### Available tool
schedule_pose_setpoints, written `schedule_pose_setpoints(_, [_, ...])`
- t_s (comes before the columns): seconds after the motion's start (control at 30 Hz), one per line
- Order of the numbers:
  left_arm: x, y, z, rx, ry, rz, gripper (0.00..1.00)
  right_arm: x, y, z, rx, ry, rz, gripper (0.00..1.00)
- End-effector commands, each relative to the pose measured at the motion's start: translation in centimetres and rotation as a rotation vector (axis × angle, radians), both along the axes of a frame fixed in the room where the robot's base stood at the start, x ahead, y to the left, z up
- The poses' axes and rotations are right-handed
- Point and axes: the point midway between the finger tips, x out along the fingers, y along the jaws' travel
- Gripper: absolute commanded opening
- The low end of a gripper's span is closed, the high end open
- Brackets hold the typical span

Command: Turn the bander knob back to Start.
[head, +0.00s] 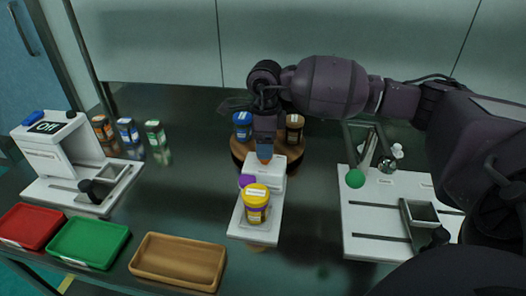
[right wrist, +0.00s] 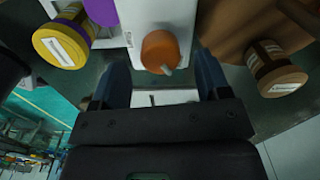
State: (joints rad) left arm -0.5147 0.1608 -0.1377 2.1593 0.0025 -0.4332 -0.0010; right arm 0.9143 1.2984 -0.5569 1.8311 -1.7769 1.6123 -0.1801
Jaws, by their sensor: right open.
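The white bander (head: 240,222) stands in the middle of the table, and its white face (right wrist: 148,12) also shows in the right wrist view. Its orange knob (right wrist: 160,50) has a small grey pointer at its lower edge in the right wrist view. In the head view my gripper mostly hides the knob. My right gripper (head: 264,148) is above the bander. In the right wrist view its open, empty fingers (right wrist: 161,68) are on either side of the knob, apart from it. A jar with a yellow lid (head: 256,200) stands on the bander. My left gripper is not in view.
A brown round stand (head: 240,152) with blue and brown jars is behind the bander. A white device with an "Off" display (head: 46,150) is at left, another white device (head: 365,215) at right. Red (head: 30,228), green (head: 88,245) and wooden (head: 180,262) trays line the front left.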

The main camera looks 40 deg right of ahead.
Motion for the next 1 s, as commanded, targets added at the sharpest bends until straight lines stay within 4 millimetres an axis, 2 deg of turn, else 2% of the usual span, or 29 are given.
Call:
schedule_pose_setpoints(0.03, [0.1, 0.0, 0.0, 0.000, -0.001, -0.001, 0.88, 0.0, 0.0, -1.0, 0.000, 0.004, 0.000, 0.70])
schedule_pose_setpoints(0.2, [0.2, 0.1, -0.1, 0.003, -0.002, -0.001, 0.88, 0.0, 0.0, -2.4, 0.000, 0.001, 0.000, 0.70])
schedule_pose_setpoints(0.6, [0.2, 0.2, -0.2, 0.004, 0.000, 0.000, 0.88, 0.0, 0.0, -2.8, -0.001, -0.002, 0.000, 0.70])
schedule_pose_setpoints(0.67, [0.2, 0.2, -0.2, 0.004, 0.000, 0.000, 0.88, 0.0, 0.0, -2.8, -0.001, -0.002, 0.000, 0.62])
schedule_pose_setpoints(0.93, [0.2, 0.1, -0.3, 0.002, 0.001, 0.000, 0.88, 0.0, 0.0, -2.8, 0.000, -0.001, 0.000, 0.21])
schedule_pose_setpoints(1.0, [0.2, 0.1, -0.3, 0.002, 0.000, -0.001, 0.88, 0.0, 0.0, -2.8, 0.000, -0.001, -0.001, 0.21])
